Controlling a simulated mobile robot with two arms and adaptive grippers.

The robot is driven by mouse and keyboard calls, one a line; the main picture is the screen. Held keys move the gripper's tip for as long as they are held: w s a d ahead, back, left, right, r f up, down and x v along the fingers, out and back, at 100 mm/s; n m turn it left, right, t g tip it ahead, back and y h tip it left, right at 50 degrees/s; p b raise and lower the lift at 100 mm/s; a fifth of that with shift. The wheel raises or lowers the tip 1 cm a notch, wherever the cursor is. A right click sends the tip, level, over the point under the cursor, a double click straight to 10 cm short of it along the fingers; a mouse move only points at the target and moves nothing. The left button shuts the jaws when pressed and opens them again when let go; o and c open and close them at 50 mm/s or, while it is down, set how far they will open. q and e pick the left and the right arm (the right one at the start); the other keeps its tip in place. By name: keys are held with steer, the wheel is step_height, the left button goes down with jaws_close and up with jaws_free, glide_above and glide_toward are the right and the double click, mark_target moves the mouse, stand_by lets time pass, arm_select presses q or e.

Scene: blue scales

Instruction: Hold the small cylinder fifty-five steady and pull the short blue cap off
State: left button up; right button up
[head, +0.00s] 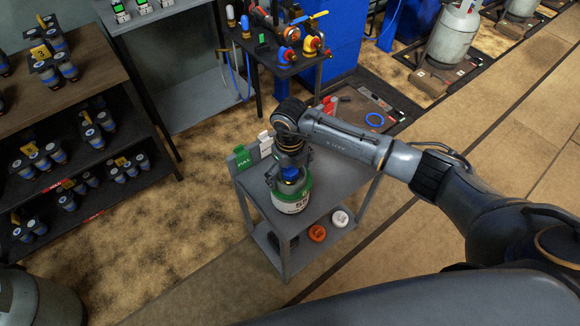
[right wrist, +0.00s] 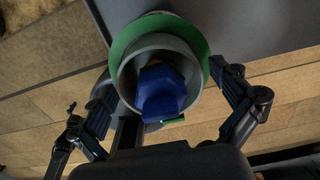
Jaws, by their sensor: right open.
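The small cylinder (head: 291,200) stands upright on a small grey cart. It has a white label with dark digits that look like 55, a green band and a grey collar. The short blue cap (head: 290,174) sits inside the collar at its top. In the right wrist view the blue cap (right wrist: 161,91) shows inside the grey collar and green ring (right wrist: 200,52). My right gripper (head: 286,166) is above the cylinder, partly hidden by its own wrist. In the right wrist view its two fingers (right wrist: 166,108) are spread wide on either side of the cap, not touching it. My left gripper is out of view.
The cart top (head: 335,180) has free room right of the cylinder. A green FULL sign (head: 243,159) and a white block (head: 265,144) stand at its back left. An orange disc (head: 317,233) and a white disc (head: 340,218) lie on its lower shelf. Dark shelves (head: 80,140) stand left.

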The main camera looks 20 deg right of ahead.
steer(key=c, duration=1.8)
steer(key=o, duration=1.8)
